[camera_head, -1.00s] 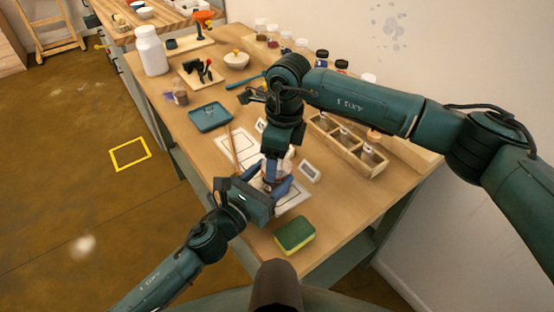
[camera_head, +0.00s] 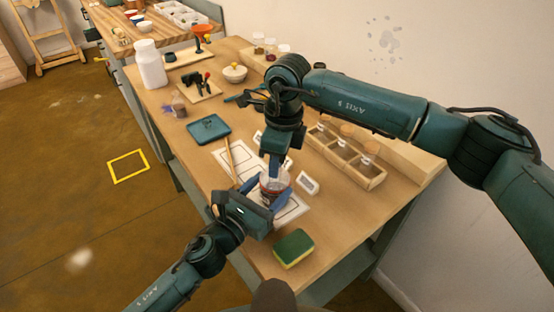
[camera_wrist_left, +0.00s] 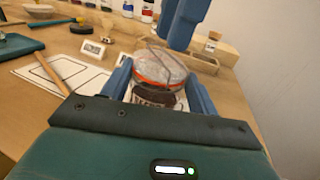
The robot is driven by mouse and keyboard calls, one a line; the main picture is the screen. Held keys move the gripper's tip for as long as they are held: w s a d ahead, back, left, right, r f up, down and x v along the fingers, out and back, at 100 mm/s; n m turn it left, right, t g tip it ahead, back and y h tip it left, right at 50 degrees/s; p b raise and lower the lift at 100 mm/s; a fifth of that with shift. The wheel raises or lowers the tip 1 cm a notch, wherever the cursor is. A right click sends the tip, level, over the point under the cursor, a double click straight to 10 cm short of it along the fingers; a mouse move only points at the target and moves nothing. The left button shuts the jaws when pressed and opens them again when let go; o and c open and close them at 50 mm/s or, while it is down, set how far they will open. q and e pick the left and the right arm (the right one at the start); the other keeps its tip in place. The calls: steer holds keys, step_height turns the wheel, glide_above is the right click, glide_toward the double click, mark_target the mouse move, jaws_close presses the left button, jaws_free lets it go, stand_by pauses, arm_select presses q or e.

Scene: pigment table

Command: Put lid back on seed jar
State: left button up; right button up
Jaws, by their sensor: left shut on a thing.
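The seed jar (camera_head: 272,192) stands on the near part of the table, and my left gripper (camera_head: 268,200) is shut around its sides. In the left wrist view the jar (camera_wrist_left: 158,97) is between the blue fingers, with a dark label partly hidden by the gripper body. A clear glass lid (camera_wrist_left: 160,64) with an orange ring and wire sits at the jar's top; whether it is fully seated I cannot tell. My right gripper (camera_head: 276,166) points down just above the jar, its fingers close together. Its fingers (camera_wrist_left: 183,22) are apart from the lid in the wrist view.
A white printed sheet (camera_head: 232,157) with a wooden stick lies under and behind the jar. A small card (camera_head: 308,184) and a wooden compartment box (camera_head: 345,160) stand to the right. A green and yellow sponge (camera_head: 294,248) lies in front. A teal tray (camera_head: 209,128) is behind left.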

arm_select(q)
steer(key=shift+a+f, duration=0.1)
steer(key=shift+f, duration=0.05)
arm_select(e)
steer(key=shift+c, duration=0.6)
steer(key=shift+f, duration=0.4)
steer(key=shift+a+f, duration=0.1)
steer(key=shift+f, duration=0.3)
steer(key=shift+f, duration=0.1)
steer(key=shift+d+r, duration=0.2)
steer(key=shift+r, duration=1.85)
arm_select(q)
steer(key=o, duration=1.5)
steer(key=shift+c, duration=0.2)
